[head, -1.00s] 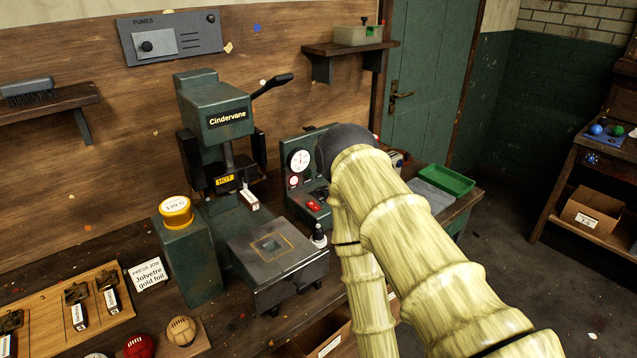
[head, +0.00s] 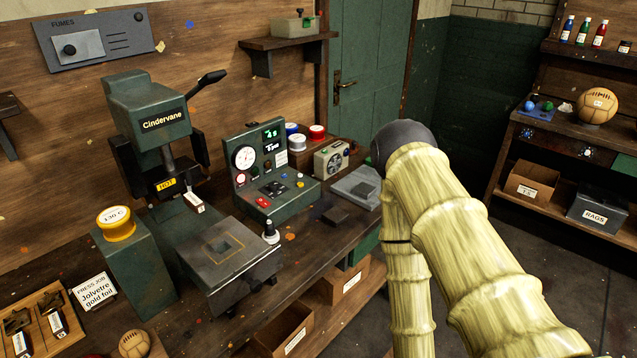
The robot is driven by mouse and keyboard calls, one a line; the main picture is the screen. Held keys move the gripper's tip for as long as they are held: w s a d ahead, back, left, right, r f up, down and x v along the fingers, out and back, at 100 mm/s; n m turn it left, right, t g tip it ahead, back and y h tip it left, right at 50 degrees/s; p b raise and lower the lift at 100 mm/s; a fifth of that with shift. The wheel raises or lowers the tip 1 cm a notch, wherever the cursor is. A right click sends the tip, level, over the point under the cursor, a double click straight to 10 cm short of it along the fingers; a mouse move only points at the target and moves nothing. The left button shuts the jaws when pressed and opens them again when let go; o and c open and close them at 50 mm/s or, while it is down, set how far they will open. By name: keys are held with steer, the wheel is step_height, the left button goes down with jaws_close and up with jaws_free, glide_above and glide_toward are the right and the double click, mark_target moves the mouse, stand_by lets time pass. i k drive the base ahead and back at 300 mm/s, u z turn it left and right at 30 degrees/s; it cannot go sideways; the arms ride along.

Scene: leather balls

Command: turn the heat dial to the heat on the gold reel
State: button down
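The gold reel (head: 116,224) sits on top of a green pillar left of the press. Its white top label appears to read 130 C. The green control box (head: 285,196) stands on the bench right of the press. It carries a round white gauge (head: 244,158), a lit green display (head: 271,134), a red switch (head: 262,202) and small dark controls (head: 277,187) on its sloped top. Which one is the heat dial, and its setting, are too small to tell. My pale ribbed arm fills the right middle; my gripper is not visible.
The green Cindervane press (head: 160,125), marked HOT, stands left of the box, with its flat plate (head: 221,250) in front. Blue, white and red reels (head: 298,138) and a cream fan-like device (head: 331,159) stand behind the box. Open floor lies right of the bench.

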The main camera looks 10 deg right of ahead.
mark_target(273, 186)
steer(key=u, duration=0.85)
steer(key=k, duration=0.5)
steer(key=z, duration=1.75)
steer(key=i, duration=1.05)
steer(key=u, duration=0.85)
